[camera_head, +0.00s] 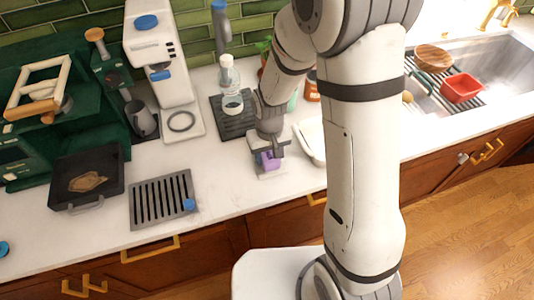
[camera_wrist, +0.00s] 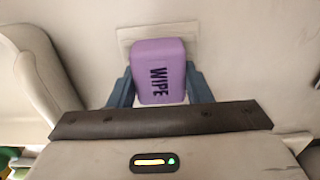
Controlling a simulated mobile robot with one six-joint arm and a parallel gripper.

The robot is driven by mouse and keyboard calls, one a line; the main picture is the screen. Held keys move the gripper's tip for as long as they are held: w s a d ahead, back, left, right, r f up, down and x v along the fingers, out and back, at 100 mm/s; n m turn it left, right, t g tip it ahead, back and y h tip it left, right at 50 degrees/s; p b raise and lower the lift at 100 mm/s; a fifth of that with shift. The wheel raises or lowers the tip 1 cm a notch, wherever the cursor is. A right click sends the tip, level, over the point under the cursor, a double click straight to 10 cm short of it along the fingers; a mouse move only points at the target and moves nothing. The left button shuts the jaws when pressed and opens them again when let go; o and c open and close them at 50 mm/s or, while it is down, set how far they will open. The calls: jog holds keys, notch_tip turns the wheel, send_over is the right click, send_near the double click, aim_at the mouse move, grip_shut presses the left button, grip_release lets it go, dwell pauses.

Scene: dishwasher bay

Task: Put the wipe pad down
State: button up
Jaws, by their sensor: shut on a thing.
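The wipe pad (camera_wrist: 158,72) is a purple block marked "WIPE". In the wrist view it sits between the two blue-grey fingers of my gripper (camera_wrist: 160,88), which are shut on its sides. In the head view my gripper (camera_head: 268,154) points down over the counter, and a bit of the purple pad (camera_head: 271,160) shows below it. A pale square plate (camera_wrist: 124,38) lies under or just behind the pad. It also shows in the head view (camera_head: 270,174). I cannot tell whether the pad touches it.
A white dish (camera_head: 311,145) stands close to the right of my gripper. A bottle (camera_head: 231,85) on a dark mat (camera_head: 222,125) is behind to the left. A slatted drip tray (camera_head: 160,203) lies at left. The counter (camera_head: 228,190) between tray and gripper is clear.

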aim_at(269, 154)
jog(key=shift+f, duration=0.1)
jog(key=o, duration=1.1)
jog(key=shift+c, duration=0.2)
notch_tip(269, 154, up, 12)
jog(key=b, duration=0.1)
jog(key=s+d+r+m+t, duration=0.3)
jog(key=s+d+r, duration=0.7)
jog(key=s+d, duration=0.2)
jog(key=shift+s+t, duration=0.3)
jog(key=shift+s, duration=0.5)
